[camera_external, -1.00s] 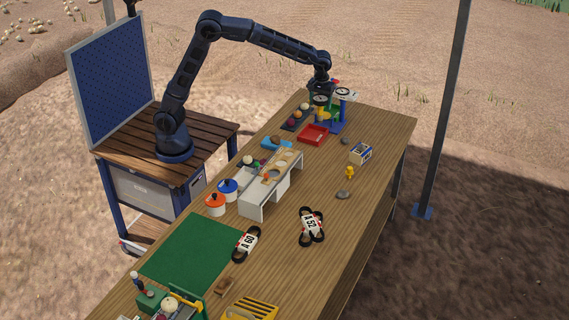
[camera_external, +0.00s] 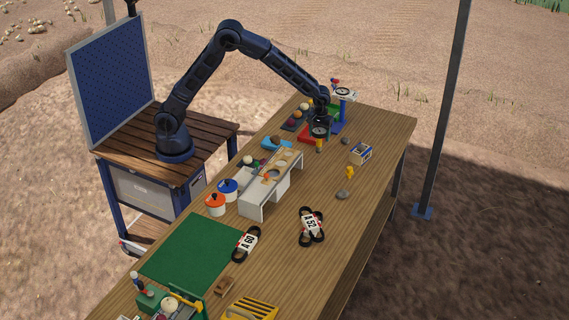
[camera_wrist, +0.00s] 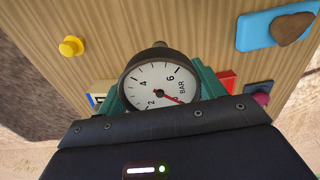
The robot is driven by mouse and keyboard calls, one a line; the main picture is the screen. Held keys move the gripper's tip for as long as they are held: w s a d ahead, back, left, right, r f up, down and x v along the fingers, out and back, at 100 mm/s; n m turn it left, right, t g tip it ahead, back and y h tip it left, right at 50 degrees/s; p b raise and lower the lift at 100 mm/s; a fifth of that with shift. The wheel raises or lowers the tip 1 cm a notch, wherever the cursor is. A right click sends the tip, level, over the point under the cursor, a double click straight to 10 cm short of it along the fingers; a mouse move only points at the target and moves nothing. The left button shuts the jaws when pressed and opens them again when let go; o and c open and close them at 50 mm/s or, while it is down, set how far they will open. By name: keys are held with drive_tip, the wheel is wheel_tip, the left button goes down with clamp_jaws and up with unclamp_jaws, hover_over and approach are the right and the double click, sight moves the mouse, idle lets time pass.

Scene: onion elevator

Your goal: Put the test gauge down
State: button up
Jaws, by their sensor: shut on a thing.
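My gripper (camera_wrist: 160,92) is shut on the test gauge (camera_wrist: 158,82), with a teal finger on each side of it. In the wrist view the gauge has a dark round case and a white dial marked BAR with a red needle. In the external view the held gauge (camera_external: 320,130) is beside the red tray, with a yellowish part below it. I cannot tell whether it touches the table. A second round gauge-like dial (camera_external: 344,92) sits at the blue stand (camera_external: 341,111) behind.
The red tray (camera_wrist: 227,78) is partly hidden. A light rack (camera_external: 258,202) stands nearer the camera. Wooden tabletop (camera_external: 318,180) is clear between the rack and the yellow figure.

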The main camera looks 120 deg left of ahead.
sight(319, 145)
drive_tip(key=shift+f, duration=3.2)
drive_tip(key=shift+f, duration=0.1)
drive_tip(key=o, duration=1.1)
